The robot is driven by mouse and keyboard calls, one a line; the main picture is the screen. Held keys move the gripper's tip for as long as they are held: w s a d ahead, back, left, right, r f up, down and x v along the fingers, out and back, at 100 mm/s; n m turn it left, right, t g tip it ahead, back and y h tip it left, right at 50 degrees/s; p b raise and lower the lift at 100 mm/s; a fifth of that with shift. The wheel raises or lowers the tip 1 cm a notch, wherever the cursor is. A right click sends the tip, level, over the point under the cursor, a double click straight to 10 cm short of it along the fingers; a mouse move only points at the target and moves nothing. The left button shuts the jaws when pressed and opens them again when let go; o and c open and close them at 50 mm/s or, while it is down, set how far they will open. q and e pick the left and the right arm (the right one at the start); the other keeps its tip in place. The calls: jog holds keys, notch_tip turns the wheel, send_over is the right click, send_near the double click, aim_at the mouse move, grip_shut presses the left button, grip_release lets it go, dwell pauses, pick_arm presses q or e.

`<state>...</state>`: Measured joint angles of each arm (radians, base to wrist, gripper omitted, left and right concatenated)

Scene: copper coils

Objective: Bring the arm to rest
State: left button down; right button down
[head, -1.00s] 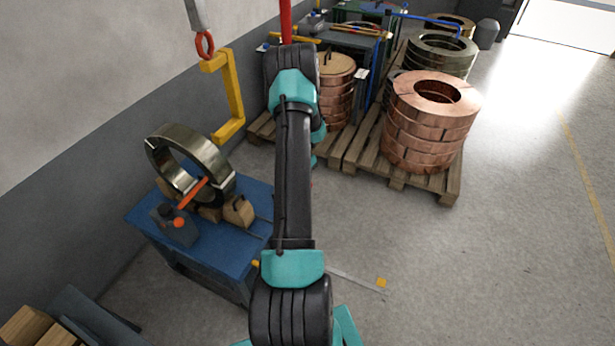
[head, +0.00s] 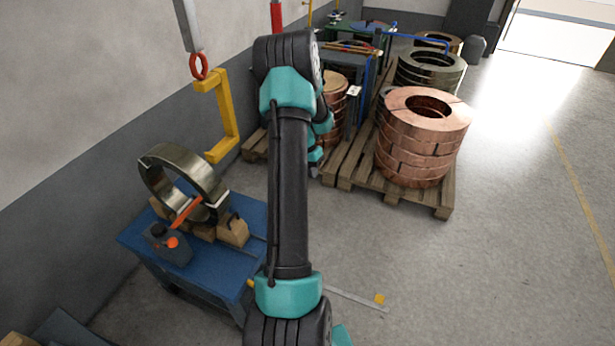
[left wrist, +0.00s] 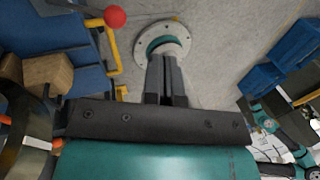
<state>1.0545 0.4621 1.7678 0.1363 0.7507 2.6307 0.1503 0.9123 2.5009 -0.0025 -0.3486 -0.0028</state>
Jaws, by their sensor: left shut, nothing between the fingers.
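My left arm rises through the middle of the head view, its elbow at the top. My left gripper (head: 315,171) hangs behind the arm there, small and mostly hidden. In the left wrist view its dark fingers (left wrist: 166,62) are together and hold nothing. They point towards a pale round flange (left wrist: 162,46) over the grey floor; I cannot tell whether they touch it. My right gripper is not in view.
A blue bench (head: 245,262) with a steel ring coil (head: 208,178) stands at left, below a yellow C-hook (head: 228,105). Copper coils (head: 420,150) sit on a pallet (head: 440,205) at right of the arm. Open floor lies at right.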

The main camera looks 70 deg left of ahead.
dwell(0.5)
pick_arm(q)
jog(key=w+d+f+m, duration=0.4)
jog(key=d+m, duration=0.3)
jog(key=d, duration=0.2)
jog(key=w+d+f+m, duration=0.4)
jog(key=w+d+m, duration=0.1)
jog(key=d+m, duration=0.25)
jog(key=w+d+f+m, duration=0.4)
jog(key=d+f+m, duration=0.15)
jog(key=d, duration=0.35)
jog(key=s+d+f+m, duration=0.1)
jog(key=s+d+m, duration=0.1)
jog(key=d+m, duration=0.9)
jog(key=s+d+f+m+g+h, duration=0.1)
jog(key=s+d+m, duration=0.1)
jog(key=d+m, duration=0.8)
jog(key=d, duration=0.3)
jog(key=shift+d+m, duration=0.15)
jog(key=shift+m, duration=0.25)
